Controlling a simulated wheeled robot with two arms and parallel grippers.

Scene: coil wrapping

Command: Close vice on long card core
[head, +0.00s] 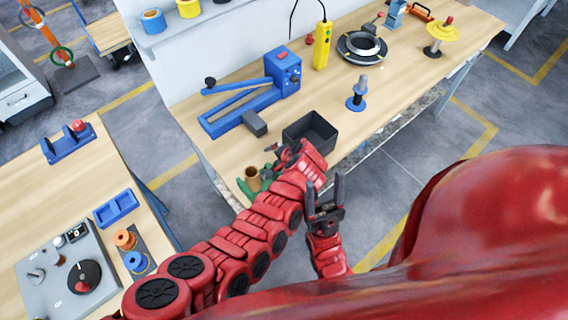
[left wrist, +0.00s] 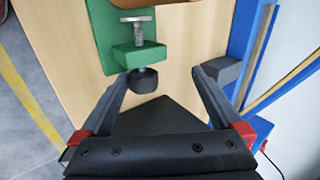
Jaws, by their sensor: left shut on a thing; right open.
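The green vice (head: 245,191) stands near the front edge of the wooden bench, with the brown card core (head: 253,178) upright at it. In the left wrist view the vice (left wrist: 143,56) shows its metal screw and dark round knob (left wrist: 144,81); only an edge of the core (left wrist: 150,10) shows at the top. My left gripper (head: 283,150) is at the screw side of the vice, shut on the knob; its fingers (left wrist: 163,82) look wide apart, and the contact is not clear. My right gripper (head: 325,190) is open and empty in front of the bench, fingers upward.
A black bin (head: 318,128) stands right beside my left gripper. A blue lever device (head: 245,100) with a grey block (head: 255,123) lies behind. A blue spindle (head: 357,95) and yellow remote (head: 322,45) stand farther right. A second table (head: 60,205) is at left.

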